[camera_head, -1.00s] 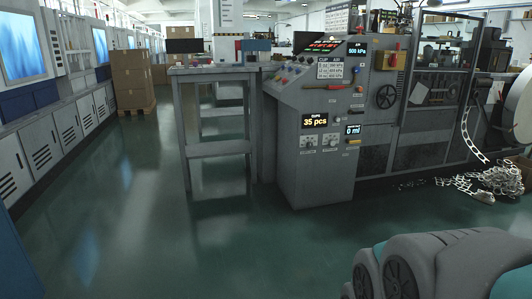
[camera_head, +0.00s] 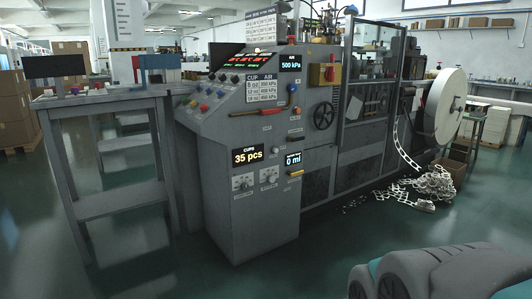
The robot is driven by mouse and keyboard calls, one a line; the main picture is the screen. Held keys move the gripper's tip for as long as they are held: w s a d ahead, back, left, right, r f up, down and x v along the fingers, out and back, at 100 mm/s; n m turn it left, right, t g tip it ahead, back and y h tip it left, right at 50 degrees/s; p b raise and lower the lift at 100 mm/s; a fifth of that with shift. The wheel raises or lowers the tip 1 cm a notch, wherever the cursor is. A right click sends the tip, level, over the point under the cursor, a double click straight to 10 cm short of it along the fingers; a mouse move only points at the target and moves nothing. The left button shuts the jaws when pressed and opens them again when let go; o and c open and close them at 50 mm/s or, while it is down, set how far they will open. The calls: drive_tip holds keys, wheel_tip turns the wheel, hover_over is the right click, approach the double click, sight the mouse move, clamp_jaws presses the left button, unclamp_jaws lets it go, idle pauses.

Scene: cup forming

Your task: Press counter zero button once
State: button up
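The cup forming machine (camera_head: 222,205) stands in the middle of the view. On its front panel is a cup counter display (camera_head: 248,155) reading 35 pcs. Two small dials or buttons (camera_head: 243,182) with labels too small to read sit below that display. I cannot tell which control is the counter zero button. Rows of coloured buttons (camera_head: 205,107) sit on the sloped console above. My gripper is not in view; a grey and teal part of my own body shows at the lower right.
A grey table (camera_head: 105,102) stands against the machine's left side. Scrap strips (camera_head: 425,188) lie on the floor at the right, below a large white paper roll (camera_head: 445,105). The green floor in front of the machine is clear. Cardboard boxes (camera_head: 12,110) stand at the far left.

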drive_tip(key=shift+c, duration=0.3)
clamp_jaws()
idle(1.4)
